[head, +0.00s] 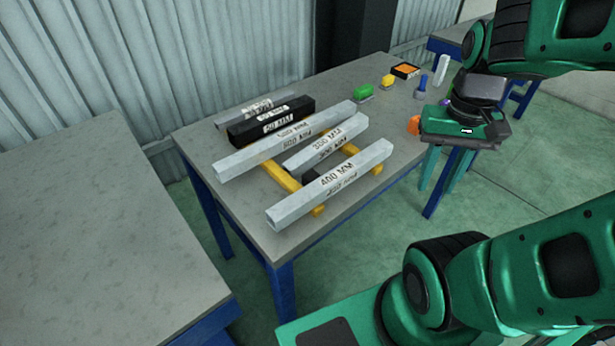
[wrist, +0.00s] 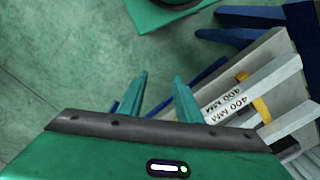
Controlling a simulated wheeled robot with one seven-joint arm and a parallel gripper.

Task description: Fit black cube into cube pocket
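I cannot make out a clear black cube or a cube pocket. The dark things on the workbench (head: 228,160) are a long black bar (head: 262,126) marked 50 MM, a small black piece (head: 311,178) partly hidden between the grey bars, and a small black box with an orange top (head: 405,71) at the far end. My gripper (head: 439,186) hangs off the bench's right edge, apart from all of these. In the wrist view its two teal fingers (wrist: 160,76) are spread, with only green floor between the tips.
Grey bars, including a 400 MM one (head: 330,184), lie across yellow rails (head: 281,178). Small green (head: 363,91), yellow (head: 388,81), blue (head: 421,88) and white (head: 441,69) parts stand near the far end. An orange piece (head: 413,125) sits beside my gripper. A bare table (head: 90,230) is at left.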

